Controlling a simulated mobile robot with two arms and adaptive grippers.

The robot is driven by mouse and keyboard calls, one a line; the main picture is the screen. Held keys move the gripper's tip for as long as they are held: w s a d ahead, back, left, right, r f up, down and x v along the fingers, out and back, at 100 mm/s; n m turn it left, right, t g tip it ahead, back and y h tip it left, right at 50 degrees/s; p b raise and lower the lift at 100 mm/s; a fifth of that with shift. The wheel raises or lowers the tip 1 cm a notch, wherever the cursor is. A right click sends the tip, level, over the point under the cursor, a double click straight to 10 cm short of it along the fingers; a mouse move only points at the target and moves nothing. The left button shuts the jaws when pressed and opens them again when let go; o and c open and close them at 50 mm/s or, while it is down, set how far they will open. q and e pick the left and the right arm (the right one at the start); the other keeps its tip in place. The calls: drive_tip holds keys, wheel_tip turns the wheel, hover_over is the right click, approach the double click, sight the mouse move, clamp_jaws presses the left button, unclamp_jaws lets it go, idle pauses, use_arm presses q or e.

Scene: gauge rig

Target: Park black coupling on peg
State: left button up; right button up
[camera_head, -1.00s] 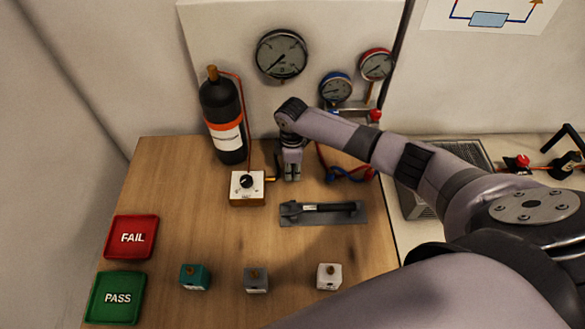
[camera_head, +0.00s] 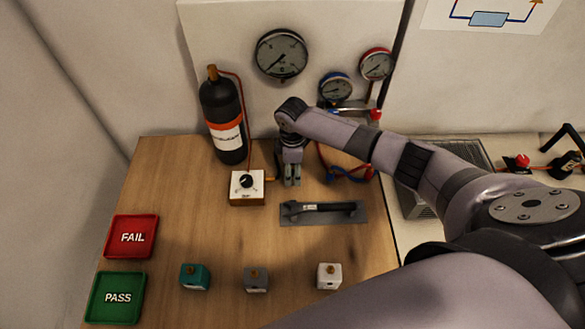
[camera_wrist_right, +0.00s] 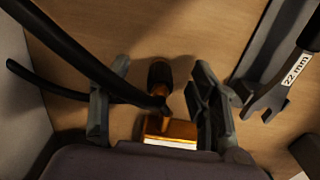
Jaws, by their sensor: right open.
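My right gripper (camera_head: 291,182) points down beside the white-topped valve box (camera_head: 247,188), at the back of the wooden bench. In the right wrist view the gripper (camera_wrist_right: 155,95) is open, its two fingers apart. Between them is a dark round part (camera_wrist_right: 160,74), which looks like the black coupling, with brass (camera_wrist_right: 160,91) below it in the picture. A black hose (camera_wrist_right: 80,50) crosses this area and partly covers it. I cannot tell whether the coupling sits on a peg or whether a finger touches it. My left gripper is not in view.
A 22 mm wrench (camera_head: 322,207) lies on a grey holder in front of the gripper. A black gas bottle (camera_head: 222,115) stands at the left. Several gauges hang behind. Small blocks and red (camera_head: 132,237) and green (camera_head: 116,298) trays are nearer. The bench middle is clear.

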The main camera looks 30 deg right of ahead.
wheel_tip(320, 180, up, 12)
idle(0.6)
